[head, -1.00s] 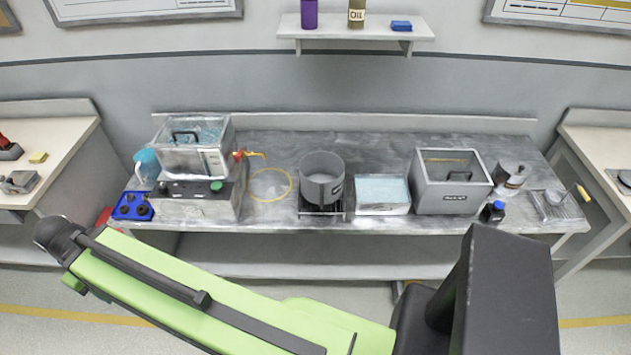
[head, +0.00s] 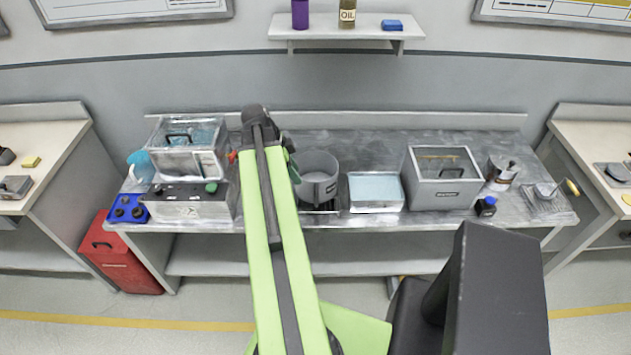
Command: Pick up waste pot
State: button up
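A round grey open pot (head: 318,180), which I take to be the waste pot, stands upright near the middle of the metal workbench. It has a small dark label on its right side and sits on a low dark stand. My green arm reaches up the picture just left of the pot, its dark far joint above the bench's back half. A small dark and green part of my arm shows close to the pot's left edge; I cannot tell whether it touches. My gripper's fingers do not show. The inside bottom of the pot is hard to make out.
Left of my arm is a lidded clear tank (head: 188,145) on a grey unit (head: 190,203). A red bin (head: 122,260) stands on the floor.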

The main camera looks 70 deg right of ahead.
jog(key=b+x, duration=1.6)
jog(key=x, duration=0.1)
jog(key=shift+f, duration=0.4)
jog(key=shift+r, duration=0.15)
jog(key=shift+c, duration=0.4)
grip_shut()
